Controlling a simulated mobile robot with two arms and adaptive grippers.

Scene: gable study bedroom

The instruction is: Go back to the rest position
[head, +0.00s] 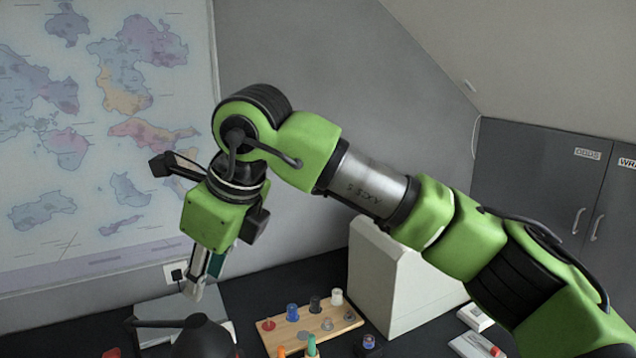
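My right arm reaches in from the right edge and bends down at the upper middle of the head view. My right gripper (195,285) hangs above the left part of the dark desk, in front of the wall socket. Its fingers point down and overlap from this side, so the gap between them is unclear. I see no object clearly held in it. My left gripper is not in view.
On the dark desk (300,276) stands a wooden board (335,327) with several coloured pegs. A large pale box (385,280) is behind the board to the right. A dark rounded object (203,340) is at the lower left. Grey cabinets (530,175) stand at right.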

